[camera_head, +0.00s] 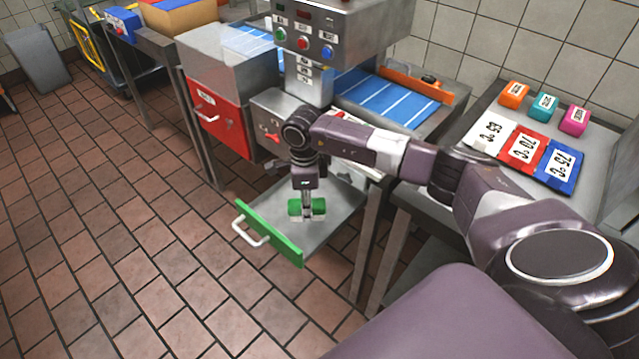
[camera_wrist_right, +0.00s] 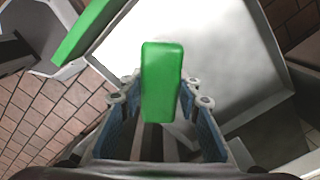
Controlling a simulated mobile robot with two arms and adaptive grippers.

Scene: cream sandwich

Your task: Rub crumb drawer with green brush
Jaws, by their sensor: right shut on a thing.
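The crumb drawer (camera_head: 339,205) is pulled out under the machine. It is a grey metal tray with a green front (camera_head: 279,238) and a white handle. The green brush (camera_head: 319,206) is in my right gripper (camera_head: 306,208), which is over the drawer and points down. In the right wrist view, the fingers of my right gripper (camera_wrist_right: 160,100) are shut on the brush (camera_wrist_right: 161,75), with the pale drawer floor (camera_wrist_right: 215,65) beneath. I cannot tell whether the bristles touch the floor. My left gripper is not in view.
A machine with a button panel (camera_head: 306,42) and a blue striped belt (camera_head: 388,98) stands above the drawer. A red drawer front (camera_head: 217,116) is to its left. A side table holds temperature cards (camera_head: 527,150) and small coloured blocks (camera_head: 544,107). Tiled floor (camera_head: 150,250) is open at the left.

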